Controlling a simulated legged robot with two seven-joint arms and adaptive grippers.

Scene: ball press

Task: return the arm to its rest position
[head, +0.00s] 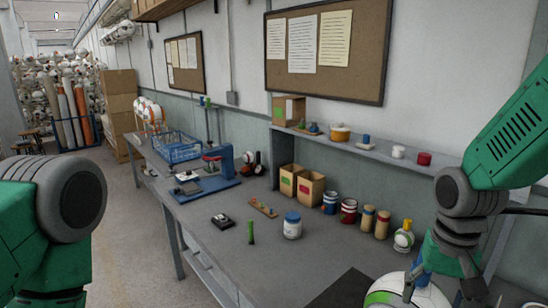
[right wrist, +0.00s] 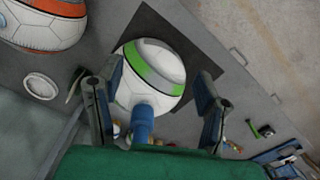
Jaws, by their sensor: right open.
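My right gripper (right wrist: 160,82) is open, its two fingers spread on either side of a white ball with a green band (right wrist: 150,62) in the right wrist view. The ball lies on a dark mat (right wrist: 190,32). A blue cylindrical part (right wrist: 143,124) shows between the fingers in front of the ball; contact cannot be told. In the head view the right gripper (head: 440,285) is at the lower right above the ball (head: 385,300), which it partly hides. My left arm shows at the left edge; its gripper is out of view.
The grey bench (head: 225,263) holds a blue press-like device (head: 224,162), a blue basket (head: 178,147), a white jar with blue lid (head: 292,226) and several cans and boxes. A shelf (head: 370,150) runs along the wall. An orange-white ball (right wrist: 40,30) lies nearby.

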